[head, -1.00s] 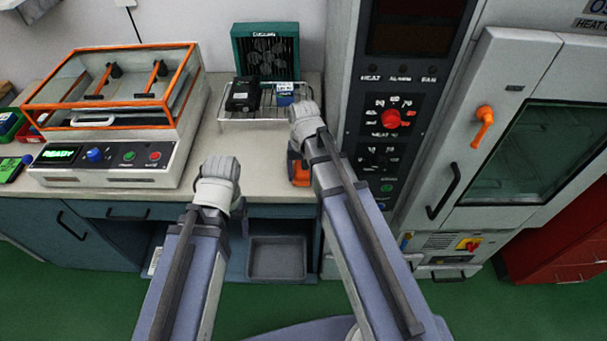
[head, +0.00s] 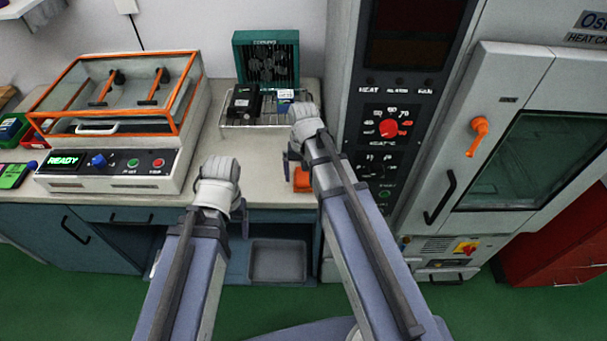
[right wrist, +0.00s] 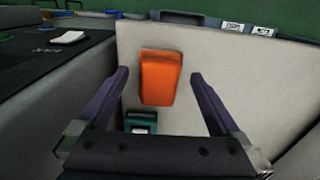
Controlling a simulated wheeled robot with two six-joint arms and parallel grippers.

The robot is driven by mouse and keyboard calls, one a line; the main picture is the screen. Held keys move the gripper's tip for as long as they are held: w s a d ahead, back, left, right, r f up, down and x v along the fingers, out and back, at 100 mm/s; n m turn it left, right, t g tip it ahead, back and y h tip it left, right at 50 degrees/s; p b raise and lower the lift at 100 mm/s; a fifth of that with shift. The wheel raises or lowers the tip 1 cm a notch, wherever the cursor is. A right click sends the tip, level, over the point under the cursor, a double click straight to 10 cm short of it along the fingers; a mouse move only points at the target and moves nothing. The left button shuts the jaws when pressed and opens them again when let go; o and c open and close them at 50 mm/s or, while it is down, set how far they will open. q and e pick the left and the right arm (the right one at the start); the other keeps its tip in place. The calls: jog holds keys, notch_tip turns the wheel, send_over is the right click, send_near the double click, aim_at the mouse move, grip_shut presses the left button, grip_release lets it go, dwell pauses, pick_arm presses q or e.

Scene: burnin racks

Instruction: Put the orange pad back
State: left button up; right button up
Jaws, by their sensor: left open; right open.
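The orange pad (head: 302,180) lies on the light bench top near its front edge, left of the tall oven panel. In the head view my right arm partly covers it. The right wrist view shows the pad (right wrist: 160,78) lying flat between the two spread fingers of my right gripper (right wrist: 158,88), with a gap on each side. In the head view one finger of my right gripper (head: 294,162) shows left of the pad. My left gripper (head: 238,212) hangs near the bench's front edge, left of the pad, mostly hidden by its wrist. It is open and holds nothing visible.
A wire rack (head: 254,121) with a black box (head: 242,101) stands behind, before a green fan unit (head: 267,60). An orange-framed clear-lidded tester (head: 105,150) fills the bench's left. The oven cabinet (head: 375,150) stands close right. The bench top (head: 262,160) between is clear.

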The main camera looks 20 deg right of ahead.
aim_at(303, 180)
notch_tip(303, 180, up, 10)
jog(key=p, duration=0.8)
jog(key=shift+f, duration=0.25)
jog(key=shift+f, duration=0.15)
notch_tip(303, 180, down, 12)
jog(key=b, duration=1.2)
